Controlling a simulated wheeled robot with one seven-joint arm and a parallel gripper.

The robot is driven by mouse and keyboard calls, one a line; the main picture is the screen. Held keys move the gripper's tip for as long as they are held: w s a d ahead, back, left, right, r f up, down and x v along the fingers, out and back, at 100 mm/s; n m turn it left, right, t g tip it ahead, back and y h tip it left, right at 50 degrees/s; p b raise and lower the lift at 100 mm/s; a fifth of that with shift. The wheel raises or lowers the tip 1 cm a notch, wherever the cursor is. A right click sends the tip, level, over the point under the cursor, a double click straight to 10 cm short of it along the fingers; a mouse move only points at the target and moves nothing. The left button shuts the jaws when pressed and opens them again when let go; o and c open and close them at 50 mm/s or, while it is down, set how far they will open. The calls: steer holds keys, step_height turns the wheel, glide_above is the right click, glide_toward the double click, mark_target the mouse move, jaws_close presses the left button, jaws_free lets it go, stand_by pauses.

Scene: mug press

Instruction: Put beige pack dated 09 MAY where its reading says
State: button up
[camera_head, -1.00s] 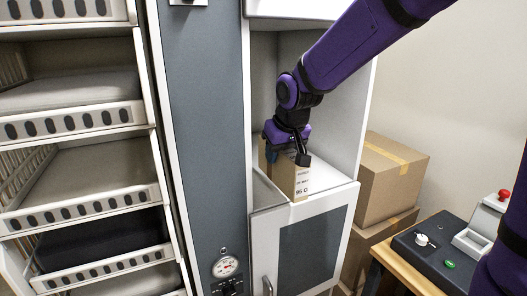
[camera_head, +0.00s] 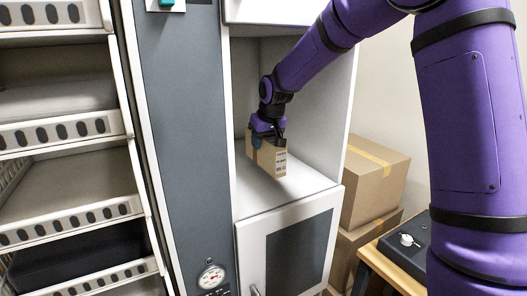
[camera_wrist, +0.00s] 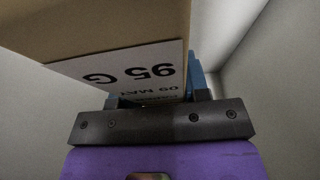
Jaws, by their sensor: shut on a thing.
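The beige pack (camera_head: 268,157) hangs in my gripper (camera_head: 267,135) inside the open niche of the cabinet, above its white shelf. In the wrist view the pack (camera_wrist: 90,25) fills the upper left, and its white label (camera_wrist: 130,72) reads "95 G" and "09 MAY", upside down. My gripper (camera_wrist: 160,110) is shut on the pack from above. The pack's underside looks clear of the shelf in the head view. Its far faces are hidden.
The niche's white shelf (camera_head: 300,184) is otherwise bare. A rack of white trays (camera_head: 70,215) stands at the left. A dial gauge (camera_head: 211,278) sits on the grey panel. Cardboard boxes (camera_head: 372,185) and a table with a dark device (camera_head: 408,242) are at the right.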

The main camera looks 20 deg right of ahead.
mark_target(282, 162)
steer(key=shift+w+d, duration=0.15)
steer(key=shift+w, duration=0.2)
steer(key=shift+f, duration=1.75)
steer(key=shift+f, duration=0.1)
steer(key=o, duration=1.2)
steer(key=shift+f, duration=0.1)
steer(key=shift+o, duration=0.2)
steer(key=v, duration=0.5)
steer(key=s, duration=0.3)
steer(key=s+d, duration=0.1)
steer(key=s, duration=0.3)
steer(key=s+d, duration=0.1)
steer(key=s, duration=0.2)
steer(key=shift+s, duration=0.15)
steer(key=shift+s+d, duration=0.15)
steer(key=shift+s, duration=0.65)
